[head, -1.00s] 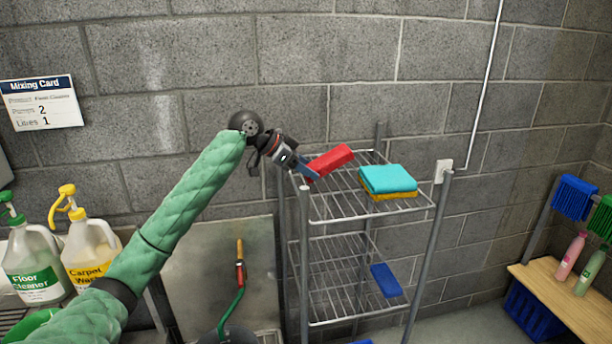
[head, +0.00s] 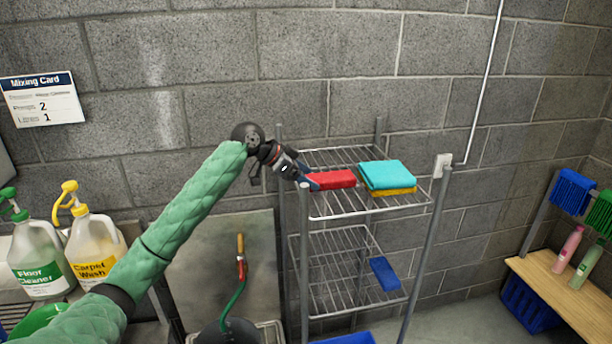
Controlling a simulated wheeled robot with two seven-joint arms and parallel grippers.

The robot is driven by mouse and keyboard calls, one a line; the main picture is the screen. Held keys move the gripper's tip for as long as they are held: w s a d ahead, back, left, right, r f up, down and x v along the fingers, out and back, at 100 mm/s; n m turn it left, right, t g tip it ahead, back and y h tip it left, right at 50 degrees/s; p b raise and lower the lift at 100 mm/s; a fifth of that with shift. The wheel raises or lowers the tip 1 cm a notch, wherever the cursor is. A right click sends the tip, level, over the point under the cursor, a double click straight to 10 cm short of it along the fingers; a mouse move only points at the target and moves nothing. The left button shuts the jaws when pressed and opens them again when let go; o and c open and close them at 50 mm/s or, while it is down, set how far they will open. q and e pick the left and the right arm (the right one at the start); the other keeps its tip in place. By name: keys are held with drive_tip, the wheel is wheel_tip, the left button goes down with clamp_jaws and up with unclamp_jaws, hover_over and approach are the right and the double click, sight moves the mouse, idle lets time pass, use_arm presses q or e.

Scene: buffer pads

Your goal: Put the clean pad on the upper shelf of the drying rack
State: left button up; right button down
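A red pad (head: 334,179) is at the upper shelf (head: 330,158) of the wire drying rack, near its front left. It looks level, and I cannot tell whether it rests fully on the wires. My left gripper (head: 312,181) is at the pad's left end, its fingers touching or around that end; the far finger is hidden, so its grip is hard to see. A folded cyan cloth (head: 386,174) on a yellow one (head: 396,191) lies on the same shelf, just right of the pad. My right gripper is not in view.
A blue pad (head: 384,273) lies on the rack's lower shelf (head: 330,250). Bottles of floor cleaner (head: 40,262) and carpet wash (head: 95,252) stand at left. A wooden bench (head: 565,290) with two bottles is at right. The upper shelf's back left is bare.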

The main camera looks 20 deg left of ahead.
use_arm(q)
drive_tip(key=shift+r, duration=0.1)
drive_tip(key=shift+a+r, duration=0.1)
drive_tip(key=shift+a, duration=0.1)
drive_tip(key=shift+b+v, duration=0.8)
drive_tip(key=shift+v, duration=0.4)
drive_tip(key=b+v, duration=0.3)
drive_tip(key=v, duration=0.6)
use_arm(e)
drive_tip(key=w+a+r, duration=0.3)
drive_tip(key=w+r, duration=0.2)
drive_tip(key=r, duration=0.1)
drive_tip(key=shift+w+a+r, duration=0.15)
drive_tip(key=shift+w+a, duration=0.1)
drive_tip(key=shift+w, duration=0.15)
use_arm(q)
drive_tip(key=shift+s+r, duration=0.1)
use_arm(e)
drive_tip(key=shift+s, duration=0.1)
